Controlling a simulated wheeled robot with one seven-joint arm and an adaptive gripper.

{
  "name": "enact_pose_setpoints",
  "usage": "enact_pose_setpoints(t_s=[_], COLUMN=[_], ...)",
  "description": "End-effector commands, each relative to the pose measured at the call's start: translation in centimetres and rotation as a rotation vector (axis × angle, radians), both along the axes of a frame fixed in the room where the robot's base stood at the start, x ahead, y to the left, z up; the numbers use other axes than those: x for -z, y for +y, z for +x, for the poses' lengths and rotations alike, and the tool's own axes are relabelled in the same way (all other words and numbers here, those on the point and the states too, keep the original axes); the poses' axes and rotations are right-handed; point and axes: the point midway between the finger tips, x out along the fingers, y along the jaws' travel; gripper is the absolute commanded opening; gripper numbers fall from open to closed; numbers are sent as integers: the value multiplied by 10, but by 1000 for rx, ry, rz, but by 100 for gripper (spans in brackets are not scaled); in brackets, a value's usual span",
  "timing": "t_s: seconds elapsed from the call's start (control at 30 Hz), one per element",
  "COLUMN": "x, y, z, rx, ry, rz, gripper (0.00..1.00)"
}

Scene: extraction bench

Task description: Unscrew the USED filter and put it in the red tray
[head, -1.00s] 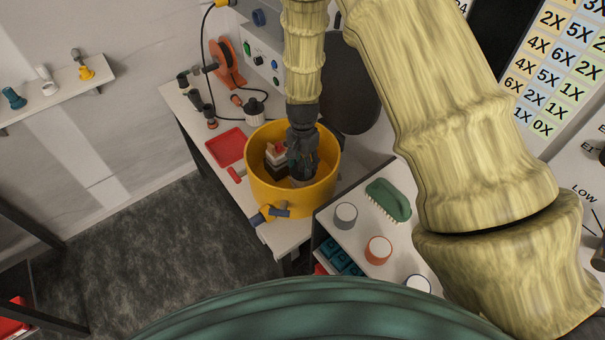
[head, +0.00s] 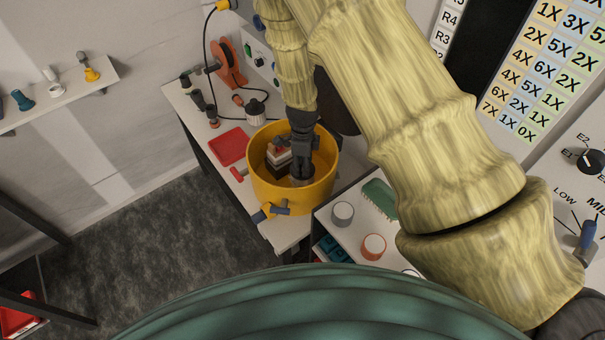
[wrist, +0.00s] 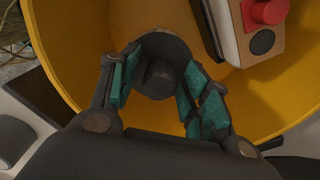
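My gripper (head: 302,172) points down inside the yellow tub (head: 262,186). In the wrist view my gripper (wrist: 160,85) has its teal-padded fingers apart, one on each side of a dark round part (wrist: 165,48) with a raised middle. I cannot tell whether the pads press on it. In the head view a grey cylindrical part stands below the fingertips, mostly hidden by them. No USED label can be read. A flat red tray (head: 228,147) lies on the bench left of the tub.
A block with a red button (wrist: 268,11) stands in the tub beside my gripper. Cups and a green brush (head: 379,198) stand to the right. Another red tray (head: 18,318) is at lower left.

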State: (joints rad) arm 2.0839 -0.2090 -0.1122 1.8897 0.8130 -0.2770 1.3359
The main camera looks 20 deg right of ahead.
Motion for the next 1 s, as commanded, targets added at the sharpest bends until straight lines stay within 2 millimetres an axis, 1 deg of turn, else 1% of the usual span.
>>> enact_pose_setpoints(t_s=[0.03, 0.17, 0.2, 0.23, 0.37, 0.47, 1.0], x=[0, 0, 0, 0, 0, 0, -1], y=[0, 0, 0, 0, 0, 0, 0], z=[0, 0, 0, 0, 0, 0, 0], rx=[-1, -1, -1, -2, -25, -128, -932], ry=[0, 0, 0, 0, 0, -1, -1], rz=[0, 0, 0, 0, 1, 2, 2], gripper=[34, 10, 3, 0, 0, 0, 0])
